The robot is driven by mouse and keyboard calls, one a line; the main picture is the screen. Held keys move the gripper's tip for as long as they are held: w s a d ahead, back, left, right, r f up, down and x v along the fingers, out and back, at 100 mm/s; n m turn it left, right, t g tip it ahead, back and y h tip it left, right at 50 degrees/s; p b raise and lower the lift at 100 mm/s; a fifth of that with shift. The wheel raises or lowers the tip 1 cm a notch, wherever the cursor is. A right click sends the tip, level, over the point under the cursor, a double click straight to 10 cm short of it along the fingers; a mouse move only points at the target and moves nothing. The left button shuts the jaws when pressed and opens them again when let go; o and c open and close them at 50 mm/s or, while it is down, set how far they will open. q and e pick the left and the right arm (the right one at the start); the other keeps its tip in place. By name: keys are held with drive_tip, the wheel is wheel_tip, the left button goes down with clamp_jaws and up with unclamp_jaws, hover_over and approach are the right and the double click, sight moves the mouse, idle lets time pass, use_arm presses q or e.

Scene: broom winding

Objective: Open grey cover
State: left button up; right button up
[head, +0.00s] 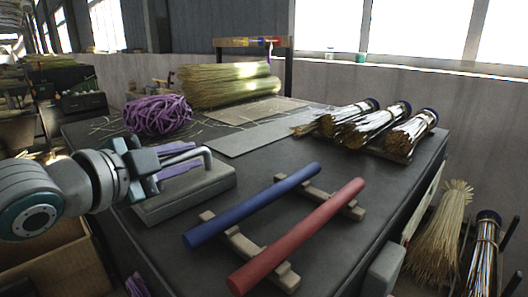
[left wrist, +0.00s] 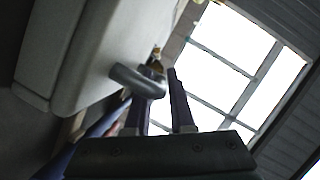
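The grey cover (head: 187,197) is a flat block at the left front of the dark table, with a bent grey bar handle on top. It looks closed. My left gripper (head: 180,160) is at this handle, its two purple-tinted fingers either side of the bar. In the left wrist view the handle (left wrist: 137,80) crosses in front of one finger, and its end reaches the gap between the fingers. Bright window shows through that gap, so the left gripper (left wrist: 166,105) looks open. The cover's pale side fills the upper left there. My right gripper is not in view.
Blue (head: 252,207) and red (head: 297,235) rods lie on wooden supports right of the cover. Purple cord (head: 158,115) and a straw bundle (head: 230,86) lie behind it. Several bound straw bundles (head: 366,126) lie at the back right. A cardboard box (head: 60,262) stands below left.

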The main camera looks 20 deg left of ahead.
use_arm(q)
clamp_jaws()
idle(1.2)
